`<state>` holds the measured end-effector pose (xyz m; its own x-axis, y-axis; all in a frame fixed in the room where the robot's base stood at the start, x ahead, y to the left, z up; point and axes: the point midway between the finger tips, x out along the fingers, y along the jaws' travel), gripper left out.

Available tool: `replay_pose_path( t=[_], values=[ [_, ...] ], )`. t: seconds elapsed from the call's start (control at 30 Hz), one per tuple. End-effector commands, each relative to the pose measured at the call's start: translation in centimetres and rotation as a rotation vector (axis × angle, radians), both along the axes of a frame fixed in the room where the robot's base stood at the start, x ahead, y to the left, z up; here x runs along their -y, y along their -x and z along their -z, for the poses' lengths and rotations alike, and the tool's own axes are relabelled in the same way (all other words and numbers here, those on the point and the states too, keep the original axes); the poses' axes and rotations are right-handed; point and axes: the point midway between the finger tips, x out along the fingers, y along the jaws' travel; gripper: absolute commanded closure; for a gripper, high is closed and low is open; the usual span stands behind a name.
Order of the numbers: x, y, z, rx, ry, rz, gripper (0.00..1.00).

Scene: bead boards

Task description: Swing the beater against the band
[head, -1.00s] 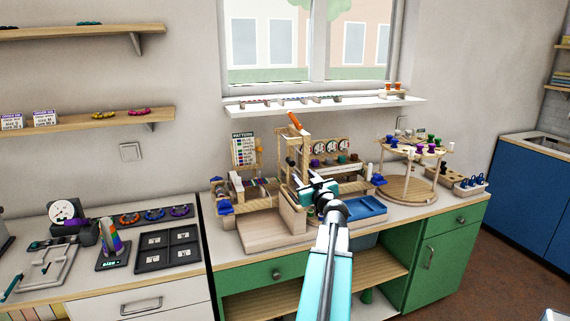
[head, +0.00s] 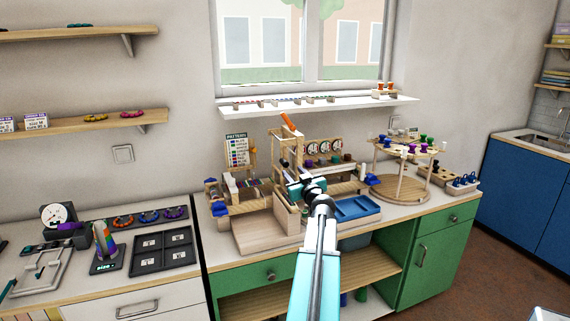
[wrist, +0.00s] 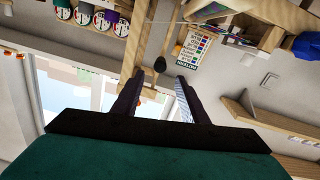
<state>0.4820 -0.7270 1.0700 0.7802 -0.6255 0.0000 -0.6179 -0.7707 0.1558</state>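A light wooden loom frame (head: 277,152) stands on the green cabinet's top in the head view, with an orange handle (head: 289,122) at its upper end. I cannot tell for sure which part is the beater, and the band is too small to make out. My gripper (head: 293,172) is in front of the frame, its fingertips hard to see there. In the wrist view, upside down, my gripper (wrist: 158,82) is open and empty. A dark rounded knob (wrist: 159,64) shows beyond and between its fingers, apart from both, by the wooden posts (wrist: 160,25).
A pattern card (head: 237,150) stands left of the frame, and dials (head: 323,147) stand behind it. A blue tray (head: 355,208) and a round wooden stand (head: 400,187) are to the right. A white window shelf (head: 320,103) runs above. A wooden block (head: 287,212) sits low in front.

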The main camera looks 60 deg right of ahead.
Motion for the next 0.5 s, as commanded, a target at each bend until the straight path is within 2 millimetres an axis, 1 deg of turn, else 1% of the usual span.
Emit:
replay_pose_path(
  t=[0.03, 0.5],
  values=[
    [0.5, -0.5, -0.1, 0.0, 0.0, 0.0, 0.6],
    [3.3, -4.0, -0.1, -0.002, 0.0, -0.001, 0.6]
  ],
)
